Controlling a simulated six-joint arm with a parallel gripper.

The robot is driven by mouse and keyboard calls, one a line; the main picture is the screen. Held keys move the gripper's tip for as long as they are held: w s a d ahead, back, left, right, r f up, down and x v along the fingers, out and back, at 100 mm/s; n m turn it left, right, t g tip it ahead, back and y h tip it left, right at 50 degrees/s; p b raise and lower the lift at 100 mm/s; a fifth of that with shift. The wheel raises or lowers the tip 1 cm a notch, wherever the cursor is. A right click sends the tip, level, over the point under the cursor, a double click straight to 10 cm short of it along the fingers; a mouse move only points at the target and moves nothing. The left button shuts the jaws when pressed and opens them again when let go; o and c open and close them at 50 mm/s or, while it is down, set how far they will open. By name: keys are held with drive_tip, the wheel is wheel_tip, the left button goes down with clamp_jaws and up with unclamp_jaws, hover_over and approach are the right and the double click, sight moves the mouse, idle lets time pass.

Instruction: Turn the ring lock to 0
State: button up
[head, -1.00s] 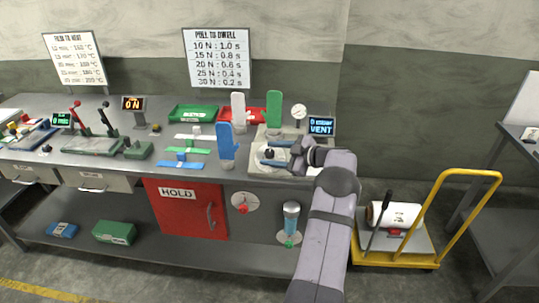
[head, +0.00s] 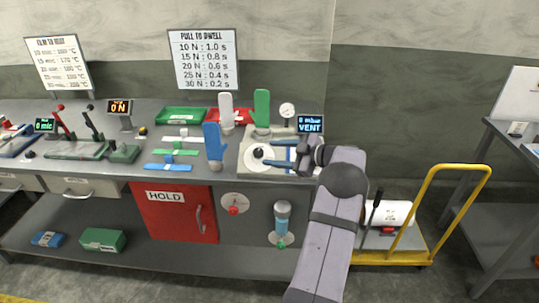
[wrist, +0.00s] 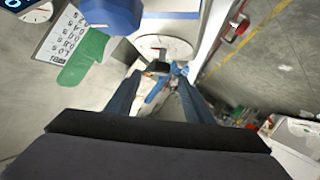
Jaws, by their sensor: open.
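A pale station (head: 248,168) stands at the right end of the bench. On it is a light round disc with a black knob (head: 258,153), perhaps the ring lock; I cannot read a mark on it. My gripper (head: 272,153) reaches in from the right, open, its two blue fingers pointing at the knob from its right side. In the wrist view the fingers (wrist: 157,92) stand apart with nothing gripped. Beyond their tips a dark block (wrist: 158,67) shows in front of the pale disc (wrist: 172,45); touch cannot be told.
A blue glove form (head: 213,141) stands left of the station, with white (head: 226,110) and green (head: 262,108) ones behind. A gauge (head: 287,110) and a display (head: 310,124) reading VENT are at the back. A red HOLD door (head: 175,215) and yellow cart (head: 430,215) are below.

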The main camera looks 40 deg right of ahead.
sight(262, 156)
drive_tip(key=f+m+t+b, duration=0.1)
drive_tip(key=b, duration=0.1)
drive_tip(key=a+f+m+t+h+b, duration=0.1)
drive_tip(key=b, duration=0.2)
drive_tip(key=shift+w+a, duration=0.15)
drive_tip(key=shift+a, duration=0.1)
drive_tip(key=b, duration=0.1)
drive_tip(key=m+t+h+b, duration=0.1)
drive_tip(key=shift+s+a+f+m+t+b, duration=0.15)
drive_tip(key=shift+s+f+m+t+b, duration=0.15)
drive_tip(key=shift+b, duration=0.1)
drive_tip(key=shift+s+f+m+t+h+b, duration=0.1)
drive_tip(key=shift+s+m+t+h+b, duration=0.2)
drive_tip(key=shift+m+h+b, duration=0.5)
drive_tip(key=shift+w+p, duration=0.15)
drive_tip(key=shift+p, duration=0.15)
drive_tip(key=shift+w, duration=0.25)
drive_tip(key=shift+w+p, duration=0.75)
drive_tip(key=shift+w, duration=2.55)
